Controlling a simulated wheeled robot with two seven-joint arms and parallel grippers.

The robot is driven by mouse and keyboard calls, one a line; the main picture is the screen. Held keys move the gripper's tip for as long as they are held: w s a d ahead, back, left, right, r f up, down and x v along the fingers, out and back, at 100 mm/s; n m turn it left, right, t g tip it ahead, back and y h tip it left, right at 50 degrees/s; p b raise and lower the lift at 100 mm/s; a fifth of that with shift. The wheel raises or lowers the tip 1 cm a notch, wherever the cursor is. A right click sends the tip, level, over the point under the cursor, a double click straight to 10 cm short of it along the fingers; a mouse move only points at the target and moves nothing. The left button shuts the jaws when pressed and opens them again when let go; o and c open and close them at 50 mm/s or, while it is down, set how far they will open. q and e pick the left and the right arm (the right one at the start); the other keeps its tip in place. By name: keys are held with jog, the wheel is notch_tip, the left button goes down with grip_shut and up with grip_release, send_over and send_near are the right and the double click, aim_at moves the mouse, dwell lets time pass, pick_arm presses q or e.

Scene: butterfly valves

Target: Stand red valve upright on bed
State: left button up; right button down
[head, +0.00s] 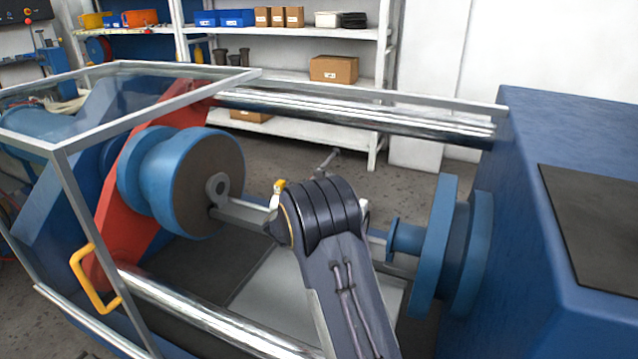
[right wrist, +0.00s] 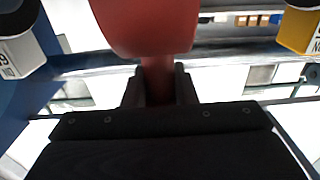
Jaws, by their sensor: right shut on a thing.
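The red valve (right wrist: 145,25) shows in the right wrist view at the top centre, partly cut off by the frame edge. My right gripper (right wrist: 160,86) is shut on its narrow red stem, one dark finger on each side. In the head view my right arm reaches in from the bottom and hides its gripper and the valve. The pale flat bed (head: 262,302) lies low between the machine's two round end pieces, partly behind the arm. I cannot tell the valve's height above it. My left gripper is not in view.
A blue round flange (head: 195,185) stands left of the arm and a blue flanged disc (head: 440,245) right of it. Steel bars (head: 200,310) run along front and back. A framed clear guard (head: 120,100) covers the left. A blue cabinet (head: 590,250) closes the right.

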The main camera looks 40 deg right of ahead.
jog(key=shift+f+b, duration=0.6)
jog(key=shift+f, duration=0.55)
dwell(3.4)
jog(key=c, duration=1.6)
grip_release()
jog(key=shift+c, duration=0.2)
jog(key=shift+f, duration=0.1)
jog(key=shift+o, duration=0.5)
jog(key=shift+s+a, duration=0.1)
jog(key=shift+a, duration=0.05)
jog(key=o, duration=0.6)
